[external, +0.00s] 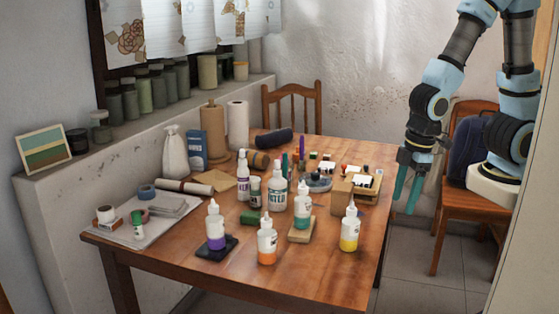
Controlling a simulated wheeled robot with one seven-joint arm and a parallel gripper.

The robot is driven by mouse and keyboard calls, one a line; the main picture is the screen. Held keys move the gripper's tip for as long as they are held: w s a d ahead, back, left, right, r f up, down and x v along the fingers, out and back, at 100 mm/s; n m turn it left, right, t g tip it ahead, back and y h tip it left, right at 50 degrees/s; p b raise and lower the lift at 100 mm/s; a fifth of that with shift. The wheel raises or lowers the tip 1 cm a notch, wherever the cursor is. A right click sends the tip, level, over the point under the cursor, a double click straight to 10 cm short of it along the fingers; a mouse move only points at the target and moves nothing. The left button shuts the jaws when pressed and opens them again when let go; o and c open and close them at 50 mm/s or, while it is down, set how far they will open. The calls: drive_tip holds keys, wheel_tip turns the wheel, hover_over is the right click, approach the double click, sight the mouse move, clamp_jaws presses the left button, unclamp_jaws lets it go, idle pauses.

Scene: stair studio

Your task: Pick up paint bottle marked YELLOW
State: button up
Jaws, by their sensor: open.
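The yellow paint bottle (349,229) stands upright near the right front edge of the wooden table (320,277). It has a white pointed cap and a yellow lower band; any lettering on it is too small to read. My gripper (404,190) hangs with teal fingers pointing down, just off the table's right edge. It is open and empty, to the right of the yellow bottle, higher in the picture and apart from it.
Similar bottles with orange (267,241), purple (215,228) and teal (302,207) bands stand to the left. A cardboard-coloured box (341,196) is just behind the yellow bottle. A chair (465,215) stands right of the table. Bare tabletop lies around the yellow bottle's front.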

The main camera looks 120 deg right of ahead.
drive_tip(key=s+d+f+m, duration=0.1)
drive_tip(key=d+f+m, duration=0.2)
drive_tip(key=d+f, duration=0.15)
drive_tip(key=m+t+y, duration=0.5)
drive_tip(key=m+t, duration=1.1)
drive_tip(key=m, duration=1.2)
approach(356, 209)
drive_tip(key=shift+d+b+x, duration=0.1)
drive_tip(key=shift+b+x, duration=0.05)
drive_tip(key=shift+x, duration=1.35)
drive_tip(key=shift+d+b+x, duration=0.15)
drive_tip(key=shift+x, duration=1.35)
drive_tip(key=p+x, duration=0.2)
drive_tip(key=x, duration=0.2)
drive_tip(key=shift+p, duration=0.35)
drive_tip(key=shift+w+f, duration=0.2)
drive_tip(key=shift+w, duration=0.25)
